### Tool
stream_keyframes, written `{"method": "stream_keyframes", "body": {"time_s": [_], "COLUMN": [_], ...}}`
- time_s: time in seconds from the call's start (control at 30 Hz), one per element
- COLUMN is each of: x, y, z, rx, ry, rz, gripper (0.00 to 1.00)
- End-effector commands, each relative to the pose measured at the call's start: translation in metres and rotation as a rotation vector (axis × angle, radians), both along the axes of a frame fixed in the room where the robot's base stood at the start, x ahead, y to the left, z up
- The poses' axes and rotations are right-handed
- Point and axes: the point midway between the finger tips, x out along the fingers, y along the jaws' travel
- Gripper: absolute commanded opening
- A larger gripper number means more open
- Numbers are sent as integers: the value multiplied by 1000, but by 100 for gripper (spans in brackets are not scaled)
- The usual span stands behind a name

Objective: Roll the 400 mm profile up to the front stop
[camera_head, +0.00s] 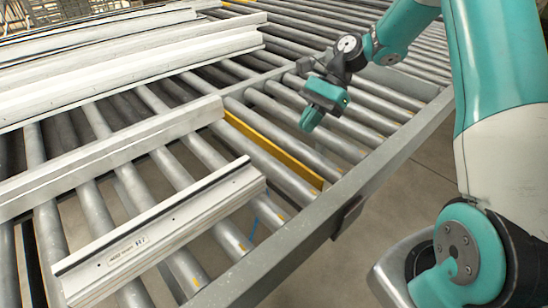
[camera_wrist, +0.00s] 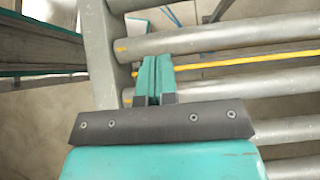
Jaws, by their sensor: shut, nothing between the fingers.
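A short white profile (camera_head: 165,228) with a small printed label lies across the rollers at the lower left of the head view. A longer white profile (camera_head: 95,162) lies behind it, roughly parallel. My gripper (camera_head: 308,124) is above the rollers on the far side of the yellow bar, apart from the profiles. Its fingers (camera_wrist: 154,68) are together and empty.
More long white profiles (camera_head: 130,65) lie on the rollers at the upper left. A grey side rail (camera_head: 375,165) edges the roller bed on the near right, with a bracket below it. The rollers (camera_head: 375,120) around my gripper are bare.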

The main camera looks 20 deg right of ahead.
Motion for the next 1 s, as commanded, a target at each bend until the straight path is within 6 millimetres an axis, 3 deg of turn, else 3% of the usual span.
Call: {"method": "stream_keyframes", "body": {"time_s": [0.5,0.7,1.0], "x": [-23,-31,-34], "y": [66,92,102], "z": [-67,-66,-68], "rx": [0,-2,-1], "ry": [7,2,1], "rz": [2,2,0], "gripper": [0,0,0]}}
